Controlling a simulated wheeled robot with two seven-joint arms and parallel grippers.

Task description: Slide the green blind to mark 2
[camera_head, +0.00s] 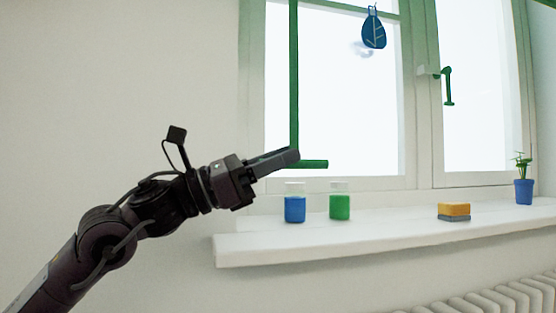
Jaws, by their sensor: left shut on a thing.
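A thin green upright bar (294,80), which I take to be part of the green blind, runs down in front of the left window pane. A short green foot (316,164) sticks out to the right at its bottom end. My left gripper (290,156) reaches in from the left and is shut on the bar's lower end, just above the window sill; its fingers hide the exact contact. No blind cloth and no numbered mark can be made out. My right gripper is not in view.
The white sill (350,235) holds a blue jar (295,208), a green jar (340,206), a sponge (454,210) and a potted plant (523,190). A green window handle (448,88) is at right, a radiator (500,300) below.

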